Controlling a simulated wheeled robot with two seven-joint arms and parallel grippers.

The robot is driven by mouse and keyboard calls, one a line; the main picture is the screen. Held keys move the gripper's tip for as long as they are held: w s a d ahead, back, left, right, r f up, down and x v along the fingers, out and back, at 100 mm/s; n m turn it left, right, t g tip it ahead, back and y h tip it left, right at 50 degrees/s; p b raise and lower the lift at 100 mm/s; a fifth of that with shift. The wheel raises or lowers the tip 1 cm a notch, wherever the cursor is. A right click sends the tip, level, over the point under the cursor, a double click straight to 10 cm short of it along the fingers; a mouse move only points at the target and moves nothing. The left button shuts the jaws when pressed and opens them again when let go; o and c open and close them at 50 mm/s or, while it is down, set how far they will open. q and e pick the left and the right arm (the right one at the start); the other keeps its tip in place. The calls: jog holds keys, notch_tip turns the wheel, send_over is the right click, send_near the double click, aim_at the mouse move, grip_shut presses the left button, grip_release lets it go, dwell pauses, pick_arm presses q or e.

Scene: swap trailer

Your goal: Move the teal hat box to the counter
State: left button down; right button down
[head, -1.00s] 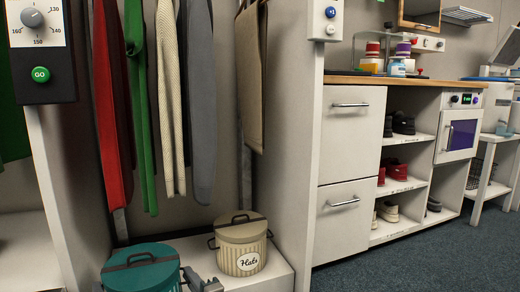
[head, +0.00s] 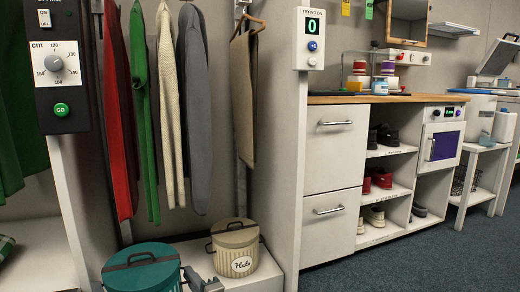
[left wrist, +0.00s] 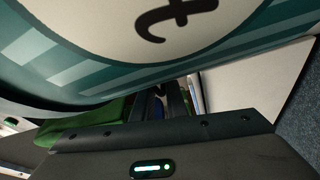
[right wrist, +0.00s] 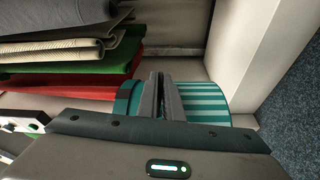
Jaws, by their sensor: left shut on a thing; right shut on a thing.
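The teal hat box (head: 138,278), with a dark handle on its lid, is at the bottom left of the head view, cut off by the lower edge. My right gripper (head: 205,281) is shut on its right side. In the right wrist view the fingers (right wrist: 165,98) lie against the teal striped box (right wrist: 205,103). In the left wrist view my left gripper (left wrist: 172,103) is shut close under the labelled teal box (left wrist: 250,55); its exact hold is hidden. The counter (head: 385,98) has a wooden top and stands at right in the head view.
A cream "Hats" box (head: 236,249) stands on the white ledge (head: 262,280) just right of the teal box. Clothes (head: 195,110) hang above. A white post (head: 287,180) separates this bay from the drawers (head: 333,150). Dark carpet (head: 400,265) in front of the counter is clear.

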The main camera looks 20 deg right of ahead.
notch_tip(320, 180, up, 15)
jog(key=p, duration=1.3)
jog(key=shift+f, duration=0.15)
jog(key=shift+s, duration=0.1)
